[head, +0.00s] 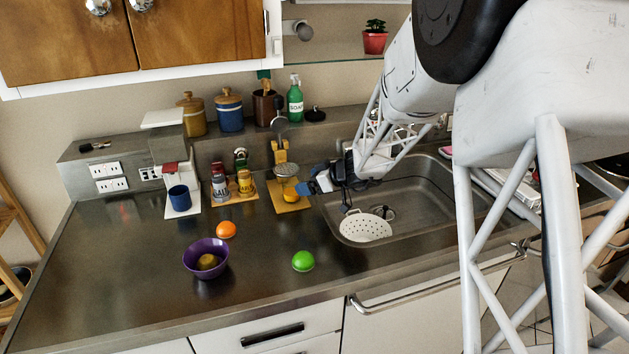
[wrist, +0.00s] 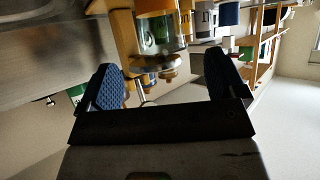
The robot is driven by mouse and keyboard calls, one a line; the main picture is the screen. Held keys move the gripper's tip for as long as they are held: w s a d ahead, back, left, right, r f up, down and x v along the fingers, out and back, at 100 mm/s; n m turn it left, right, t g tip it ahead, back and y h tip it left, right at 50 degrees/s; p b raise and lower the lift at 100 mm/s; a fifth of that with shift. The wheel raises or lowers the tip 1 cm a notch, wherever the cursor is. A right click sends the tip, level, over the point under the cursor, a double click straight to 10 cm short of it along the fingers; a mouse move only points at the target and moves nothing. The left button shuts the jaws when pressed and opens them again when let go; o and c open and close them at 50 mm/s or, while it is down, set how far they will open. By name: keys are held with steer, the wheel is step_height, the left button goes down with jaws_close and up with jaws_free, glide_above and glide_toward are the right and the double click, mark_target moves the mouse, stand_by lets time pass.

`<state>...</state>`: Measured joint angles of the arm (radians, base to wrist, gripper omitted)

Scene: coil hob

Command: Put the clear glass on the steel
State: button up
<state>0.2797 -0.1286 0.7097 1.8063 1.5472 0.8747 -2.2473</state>
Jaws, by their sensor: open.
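My gripper (head: 320,183) is open, over the left edge of the sink and beside the yellow stand (head: 281,152). In the wrist view my gripper (wrist: 164,82) has its two blue pads wide apart with nothing held between them. A see-through, glass-like cylinder (wrist: 160,36) shows beyond the pads, next to a yellow upright. I cannot tell for sure that it is the clear glass. In the head view I cannot make the glass out clearly near the stand. The steel worktop (head: 135,255) is bare at the front left.
A purple bowl (head: 196,270), an orange ball (head: 226,229) and a green ball (head: 303,261) are on the worktop. A blue mug (head: 179,198) and jars (head: 219,184) stand further back. A white colander (head: 364,229) lies in the sink (head: 420,205).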

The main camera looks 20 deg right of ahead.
steer(key=shift+x, duration=3)
steer(key=c, duration=1.1)
steer(key=shift+o, duration=0.2)
steer(key=shift+r, duration=0.15)
steer(key=shift+r, duration=0.1)
steer(key=shift+s, duration=0.1)
steer(key=shift+s, duration=5.4)
steer(key=shift+r, duration=0.15)
